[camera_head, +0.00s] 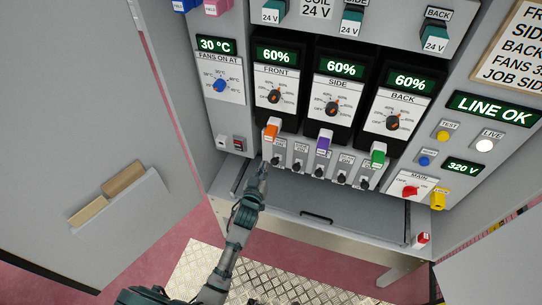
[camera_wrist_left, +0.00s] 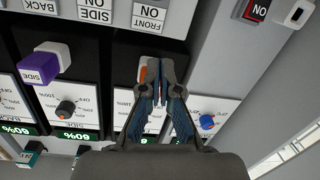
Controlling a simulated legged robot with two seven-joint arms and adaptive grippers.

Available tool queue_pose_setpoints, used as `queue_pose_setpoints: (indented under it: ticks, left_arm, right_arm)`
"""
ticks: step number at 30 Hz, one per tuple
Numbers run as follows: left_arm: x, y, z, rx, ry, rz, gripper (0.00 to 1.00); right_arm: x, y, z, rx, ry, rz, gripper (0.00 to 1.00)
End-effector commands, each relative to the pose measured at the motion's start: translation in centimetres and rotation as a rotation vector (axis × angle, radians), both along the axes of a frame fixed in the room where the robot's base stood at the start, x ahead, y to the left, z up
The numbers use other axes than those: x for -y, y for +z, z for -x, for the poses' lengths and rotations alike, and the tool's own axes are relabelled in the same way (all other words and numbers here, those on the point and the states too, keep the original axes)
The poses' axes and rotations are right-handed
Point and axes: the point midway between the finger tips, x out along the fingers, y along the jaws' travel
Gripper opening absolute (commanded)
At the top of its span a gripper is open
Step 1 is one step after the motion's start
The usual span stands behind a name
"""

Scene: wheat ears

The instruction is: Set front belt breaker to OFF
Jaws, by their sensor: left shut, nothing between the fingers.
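A grey control panel carries orange (camera_head: 271,130), purple (camera_head: 323,142) and green (camera_head: 378,156) handles under the FRONT, SIDE and BACK dials. Below them is a row of small black switches (camera_head: 297,166) with small labels. My left gripper (camera_head: 263,172) is shut and empty, just below the orange handle. In the left wrist view, the gripper tips (camera_wrist_left: 160,66) cover most of the orange handle (camera_wrist_left: 143,74); I cannot tell whether they touch it. A FRONT ON label (camera_wrist_left: 148,16) shows upside down beyond the tips, and the purple SIDE handle (camera_wrist_left: 45,63) is beside. My right gripper is out of view.
The FRONT dial (camera_head: 274,97) and its 60% display sit above the orange handle. A red rocker switch (camera_head: 239,143) is at left, and a red MAIN knob (camera_head: 410,191) at right. A grey shelf (camera_head: 318,200) juts out below. An open cabinet door stands at left.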

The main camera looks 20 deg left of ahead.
Motion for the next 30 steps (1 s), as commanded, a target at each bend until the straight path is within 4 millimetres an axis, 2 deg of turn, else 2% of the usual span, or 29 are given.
queue_pose_setpoints:
  ticks: [11, 17, 26, 27, 30]
  left_arm:
    - [0.0, -0.2, -0.5, -0.003, -0.001, -0.001, 0.00]
    - [-0.2, -0.4, -3.4, -0.002, -0.001, -0.002, 0.00]
    - [-0.3, -0.9, -9.8, -0.003, 0.000, -0.002, 0.00]
    - [-0.3, -1.2, -10.2, -0.005, 0.000, -0.001, 0.00]
    - [0.1, -2.9, -9.1, -0.006, -0.001, 0.000, 0.00]
  right_arm:
    - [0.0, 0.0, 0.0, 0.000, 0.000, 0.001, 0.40]
    - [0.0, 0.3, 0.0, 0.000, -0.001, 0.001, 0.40]
    - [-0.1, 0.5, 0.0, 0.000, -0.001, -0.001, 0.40]
    - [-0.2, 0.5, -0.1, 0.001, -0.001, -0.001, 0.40]
    - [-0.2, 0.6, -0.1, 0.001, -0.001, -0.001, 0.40]
